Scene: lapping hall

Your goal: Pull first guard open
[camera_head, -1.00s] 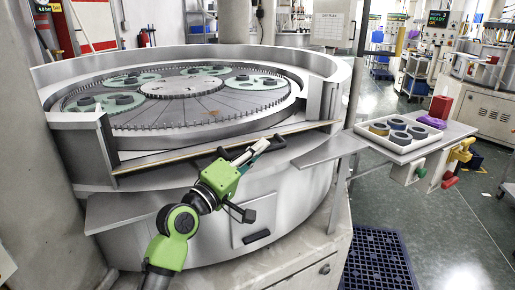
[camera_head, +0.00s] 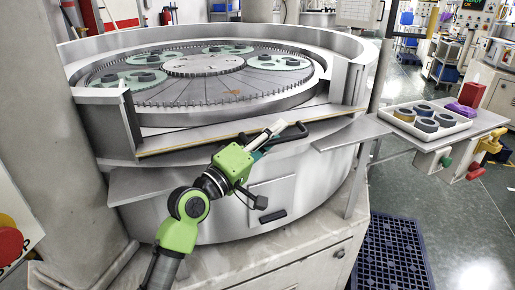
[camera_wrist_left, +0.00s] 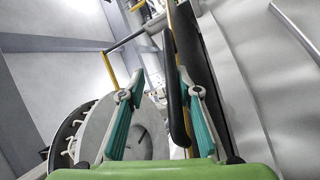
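The guard (camera_head: 190,141) is a low grey panel with a yellowish top strip across the front opening of the round lapping machine. Its black bar handle (camera_head: 294,133) sticks out at the front, its middle partly hidden by my left gripper. My left gripper (camera_head: 271,134) is at the handle. In the left wrist view the teal fingers (camera_wrist_left: 158,115) are spread, with the black handle (camera_wrist_left: 175,92) between them, closer to the right finger. I cannot tell whether that finger touches it. My right gripper is in neither view.
The machine's plate (camera_head: 205,92) carries several green carriers behind the guard. A blue grate mat (camera_head: 390,255) lies on the floor below.

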